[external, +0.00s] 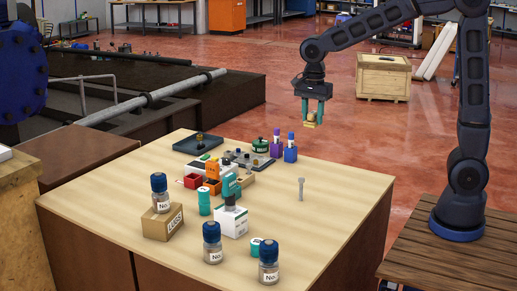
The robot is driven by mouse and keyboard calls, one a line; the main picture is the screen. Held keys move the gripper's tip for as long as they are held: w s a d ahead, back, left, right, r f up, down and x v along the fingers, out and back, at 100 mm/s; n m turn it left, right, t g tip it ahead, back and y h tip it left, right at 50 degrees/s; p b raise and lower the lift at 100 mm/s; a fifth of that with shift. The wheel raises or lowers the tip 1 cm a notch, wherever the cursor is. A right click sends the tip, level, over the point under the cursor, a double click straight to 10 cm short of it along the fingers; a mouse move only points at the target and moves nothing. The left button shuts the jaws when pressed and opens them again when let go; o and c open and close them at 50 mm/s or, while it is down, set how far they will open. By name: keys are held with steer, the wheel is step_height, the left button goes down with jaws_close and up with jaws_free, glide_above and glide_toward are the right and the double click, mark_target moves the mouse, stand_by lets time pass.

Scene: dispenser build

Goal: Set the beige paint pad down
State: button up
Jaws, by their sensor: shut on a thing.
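My gripper (313,108) has green fingers and points down above the far right part of the table. It is shut on the beige paint pad (310,124), a small yellowish-beige piece with a round knob held between the fingertips. The pad is in the air, clear of the wooden table (318,222), and appears beyond the purple and blue bottles in the picture. Its exact height over the table is hard to tell.
A purple bottle (276,145) and a blue bottle (290,150) stand near the far edge. A green round container (260,145), red box (193,181), white box (232,221) and several blue-capped jars crowd the middle and front. A grey bolt-like piece (301,189) stands alone; the right side is clear.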

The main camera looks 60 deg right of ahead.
mark_target(309, 180)
steer(key=shift+w+d, duration=0.3)
steer(key=shift+d, duration=0.2)
steer(key=shift+w+d, duration=0.3)
steer(key=shift+d, duration=0.2)
steer(key=shift+w+d+f, duration=0.1)
steer(key=shift+d+f, duration=0.05)
steer(key=shift+f, duration=0.1)
step_height(309, 180, down, 20)
steer(key=shift+r, duration=0.25)
steer(key=shift+f, duration=0.1)
steer(key=o, duration=1)
steer(key=shift+c, duration=0.2)
